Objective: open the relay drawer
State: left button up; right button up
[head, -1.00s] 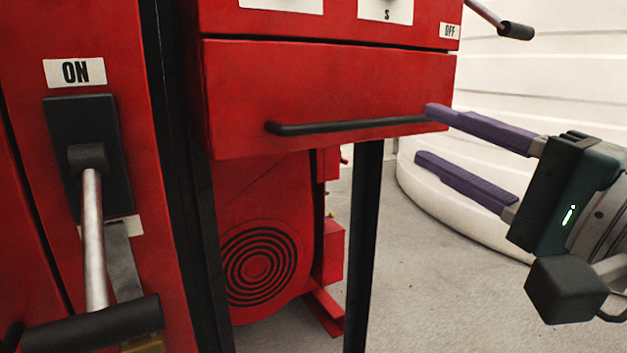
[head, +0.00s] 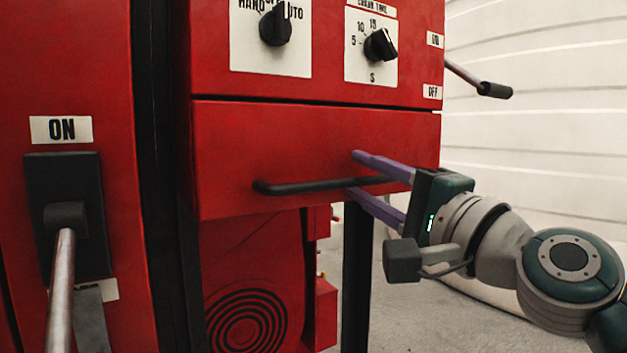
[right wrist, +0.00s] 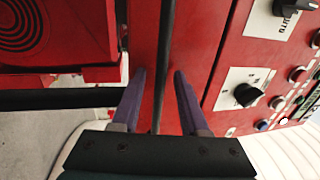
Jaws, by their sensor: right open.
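The relay drawer (head: 300,140) is a red panel under the control box in the head view, and it looks shut. Its black bar handle (head: 310,186) runs across its lower part. My right gripper (head: 354,174) is open at the handle's right part, one purple finger above the bar and one below. In the right wrist view the handle (right wrist: 166,50) runs between the two spread fingers (right wrist: 159,72). I cannot tell whether a finger touches it. The handle's right end is hidden behind my gripper. My left gripper is not in view.
A control box with two black knobs (head: 276,26) (head: 380,45) is above the drawer. A lever (head: 480,83) sticks out at its right. An ON switch with a long lever (head: 62,280) stands at the left. A black post (head: 357,280) and red machine (head: 250,290) are below.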

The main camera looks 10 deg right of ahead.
grip_shut()
dwell(0.3)
dwell(1.1)
